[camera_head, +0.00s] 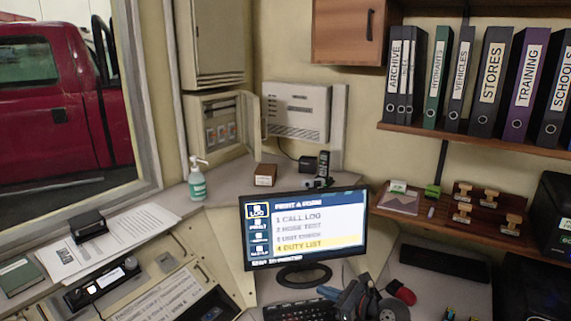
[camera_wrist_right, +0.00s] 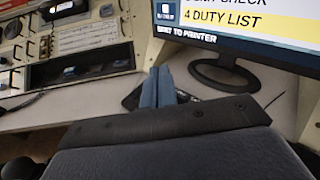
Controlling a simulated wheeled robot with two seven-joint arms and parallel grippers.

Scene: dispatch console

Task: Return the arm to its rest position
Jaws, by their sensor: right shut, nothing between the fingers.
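My right gripper (camera_head: 329,292) is low in the head view, in front of the monitor (camera_head: 303,230) and over the right part of the black keyboard (camera_head: 300,311). Its blue fingers are shut together with nothing between them; they also show in the right wrist view (camera_wrist_right: 158,88). The monitor screen has "4 DUTY LIST" highlighted in yellow, with a line below that reads "SENT TO PRINTER" in the wrist view. My right arm hides part of the keyboard and desk. My left gripper is in neither view.
A radio console (camera_head: 165,297) with a handset fills the left desk. A sanitizer bottle (camera_head: 197,180) stands near the window. A stamp rack (camera_head: 487,211) and a black printer (camera_head: 556,215) are at right. Binders (camera_head: 491,80) line the shelf above. A red thing (camera_head: 401,291) lies beside my right arm.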

